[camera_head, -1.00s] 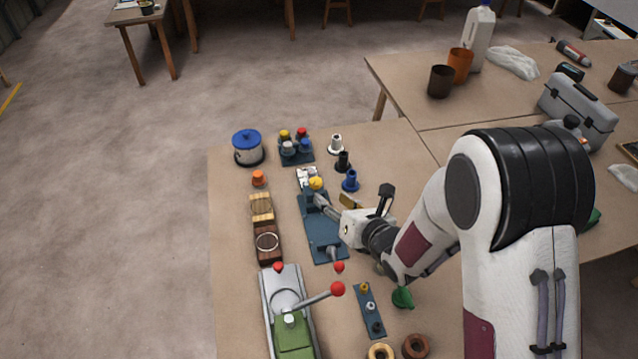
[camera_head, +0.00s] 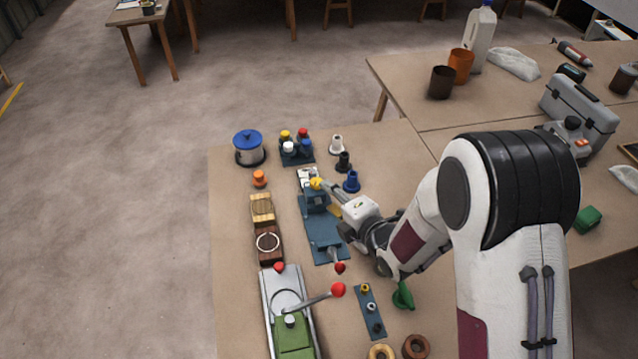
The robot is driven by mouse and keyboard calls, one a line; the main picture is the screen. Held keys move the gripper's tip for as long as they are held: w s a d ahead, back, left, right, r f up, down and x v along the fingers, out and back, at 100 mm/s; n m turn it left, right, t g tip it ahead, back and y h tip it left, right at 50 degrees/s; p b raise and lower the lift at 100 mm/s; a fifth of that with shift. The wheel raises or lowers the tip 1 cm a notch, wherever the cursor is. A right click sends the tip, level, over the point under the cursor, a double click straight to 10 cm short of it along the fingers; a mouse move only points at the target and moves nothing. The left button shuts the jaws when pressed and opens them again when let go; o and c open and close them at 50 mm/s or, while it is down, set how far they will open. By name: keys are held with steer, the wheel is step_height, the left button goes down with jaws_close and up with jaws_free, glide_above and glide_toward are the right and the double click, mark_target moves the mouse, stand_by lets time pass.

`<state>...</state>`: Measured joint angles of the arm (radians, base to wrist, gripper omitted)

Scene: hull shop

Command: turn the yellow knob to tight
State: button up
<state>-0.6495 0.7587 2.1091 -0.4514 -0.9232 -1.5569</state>
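The yellow knob (camera_head: 316,183) sits at the far end of a blue fixture (camera_head: 319,222) on the workbench. My gripper (camera_head: 324,186) comes in from the right, with its fingertips at the right side of the knob. The fingers overlap the knob's edge in the picture. I cannot tell whether they touch it or grip it, since they are small and partly hidden by one another. The knob's near surface shows from above.
A blue-lidded pot (camera_head: 249,147) and a rack of coloured knobs (camera_head: 297,147) stand behind the fixture. White, black and blue pegs (camera_head: 351,182) stand close by the gripper. A red-balled lever (camera_head: 338,290) rises at the front.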

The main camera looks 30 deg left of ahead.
mark_target(317, 182)
steer(key=m, duration=1.3)
steer(key=w+m, duration=0.1)
steer(key=m, duration=0.5)
steer(key=shift+a+m, duration=0.3)
steer(key=shift+w, duration=0.1)
steer(key=shift+x, duration=3.85)
steer(key=shift+c, duration=0.5)
steer(key=c, duration=1)
